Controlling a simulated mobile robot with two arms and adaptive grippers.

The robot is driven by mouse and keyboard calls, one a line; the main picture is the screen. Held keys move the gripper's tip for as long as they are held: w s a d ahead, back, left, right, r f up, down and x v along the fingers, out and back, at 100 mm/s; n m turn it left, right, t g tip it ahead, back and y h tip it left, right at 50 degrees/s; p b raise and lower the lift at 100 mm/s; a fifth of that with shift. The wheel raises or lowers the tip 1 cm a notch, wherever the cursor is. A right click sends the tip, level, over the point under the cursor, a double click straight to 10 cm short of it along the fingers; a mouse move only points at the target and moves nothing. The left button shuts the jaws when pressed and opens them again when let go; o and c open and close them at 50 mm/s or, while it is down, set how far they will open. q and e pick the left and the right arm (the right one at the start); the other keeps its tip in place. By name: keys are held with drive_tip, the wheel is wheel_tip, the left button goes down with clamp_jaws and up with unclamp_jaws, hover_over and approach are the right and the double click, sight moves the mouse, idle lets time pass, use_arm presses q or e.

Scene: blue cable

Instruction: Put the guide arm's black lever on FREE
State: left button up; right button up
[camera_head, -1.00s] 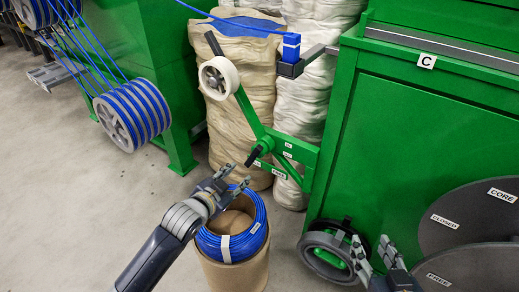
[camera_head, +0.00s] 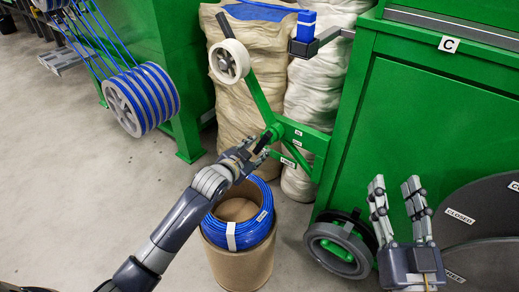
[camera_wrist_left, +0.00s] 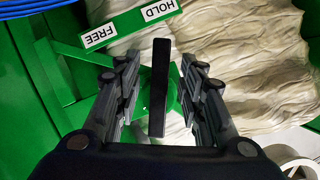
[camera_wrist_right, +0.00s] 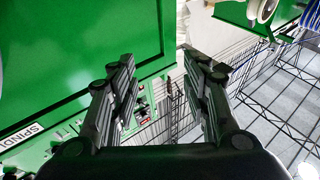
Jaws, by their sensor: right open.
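The black lever (camera_head: 262,143) sits at the pivot of the green guide arm (camera_head: 262,100). In the left wrist view the lever (camera_wrist_left: 160,85) stands upright in the picture between my left fingers, with a gap on both sides. My left gripper (camera_head: 250,150) is open around it; it also shows in the left wrist view (camera_wrist_left: 160,90). A FREE label (camera_wrist_left: 99,36) and a HOLD label (camera_wrist_left: 158,10) are on the green bracket beyond the lever's far end. My right gripper (camera_head: 397,195) is open and empty, raised in front of the green cabinet.
A blue cable coil (camera_head: 238,230) lies on a cardboard drum (camera_head: 238,262) below my left arm. A white wheel (camera_head: 229,61) is on the guide arm's upper end. Wrapped sacks (camera_head: 245,105) stand behind. A green cabinet (camera_head: 400,120) and dark discs (camera_head: 480,260) are at right.

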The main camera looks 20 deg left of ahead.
sight(258, 148)
use_arm(q)
drive_tip(key=b+x, duration=0.1)
drive_tip(key=x, duration=0.1)
drive_tip(key=shift+w+d+f, duration=0.1)
drive_tip(key=shift+w+f, duration=0.05)
drive_tip(key=shift+w, duration=0.15)
drive_tip(key=shift+w+f, duration=0.1)
drive_tip(key=shift+w, duration=0.25)
use_arm(e)
wheel_tip(258, 148, up, 6)
drive_tip(key=s+t+y, duration=0.1)
drive_tip(key=s+t, duration=0.1)
drive_tip(key=t, duration=0.1)
drive_tip(key=shift+s+f, duration=0.2)
drive_tip(key=shift+s, duration=0.05)
use_arm(q)
clamp_jaws()
